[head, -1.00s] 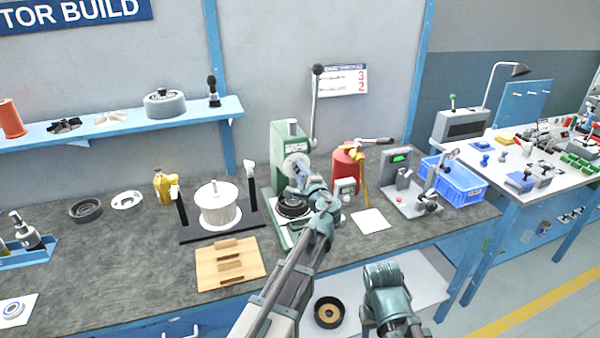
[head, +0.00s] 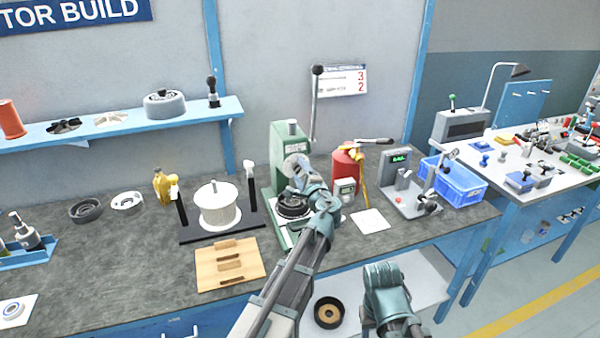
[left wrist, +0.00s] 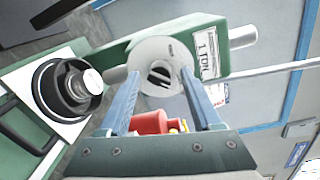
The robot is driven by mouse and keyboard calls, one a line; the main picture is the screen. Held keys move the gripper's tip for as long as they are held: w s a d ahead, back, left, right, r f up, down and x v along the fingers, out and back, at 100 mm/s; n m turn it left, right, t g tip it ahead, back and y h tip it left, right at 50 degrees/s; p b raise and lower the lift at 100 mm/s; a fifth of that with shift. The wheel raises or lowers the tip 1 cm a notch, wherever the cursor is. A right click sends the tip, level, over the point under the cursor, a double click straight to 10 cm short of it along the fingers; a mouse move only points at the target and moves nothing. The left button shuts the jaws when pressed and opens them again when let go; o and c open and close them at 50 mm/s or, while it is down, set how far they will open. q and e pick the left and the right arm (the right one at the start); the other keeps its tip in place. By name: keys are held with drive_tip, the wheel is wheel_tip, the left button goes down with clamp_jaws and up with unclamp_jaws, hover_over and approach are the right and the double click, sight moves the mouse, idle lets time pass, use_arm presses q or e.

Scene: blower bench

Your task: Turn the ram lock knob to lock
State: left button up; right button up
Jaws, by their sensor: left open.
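The green arbor press (head: 287,148) stands on the bench, with a "1 TON" label in the left wrist view. A round pale disc (left wrist: 168,50) is on its side. At the disc's middle is a small dark slotted part (left wrist: 160,75), which may be the ram lock knob; I cannot tell its setting. My left gripper (left wrist: 160,82) is open, its two fingers either side of the lower disc. I cannot tell whether they touch it. In the head view my left gripper (head: 303,178) is in front of the press and hides part of it.
A black round part (head: 294,206) sits on the press base. A red canister (head: 345,170) stands just right of the press. A white-wound rotor (head: 217,208) in a black stand is left. The press's long lever (head: 315,105) rises above. A wooden block (head: 230,264) lies in front.

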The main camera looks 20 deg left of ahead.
use_arm(q)
drive_tip(key=v, duration=1.3)
drive_tip(key=shift+s+d+p, duration=0.25)
drive_tip(key=shift+s+p, duration=0.1)
drive_tip(key=shift+p, duration=0.05)
drive_tip(key=s+a+f+n+g+h, duration=0.2)
drive_tip(key=s+a+f+n+g, duration=0.3)
drive_tip(key=f, duration=0.4)
drive_tip(key=s+a+f+n+g+h, duration=0.2)
drive_tip(key=s+f+n+g+h, duration=0.1)
drive_tip(key=s+f+n+g, duration=0.4)
drive_tip(key=s+d+m+g+h+p, duration=0.1)
drive_tip(key=s+d+g+h+p, duration=0.1)
drive_tip(key=s+d, duration=0.9)
drive_tip(key=d+h+p, duration=0.1)
drive_tip(key=d, duration=0.3)
drive_tip(key=shift+s+d+f+m+g+h+p, duration=0.3)
drive_tip(key=shift+s+f+m+p, duration=0.1)
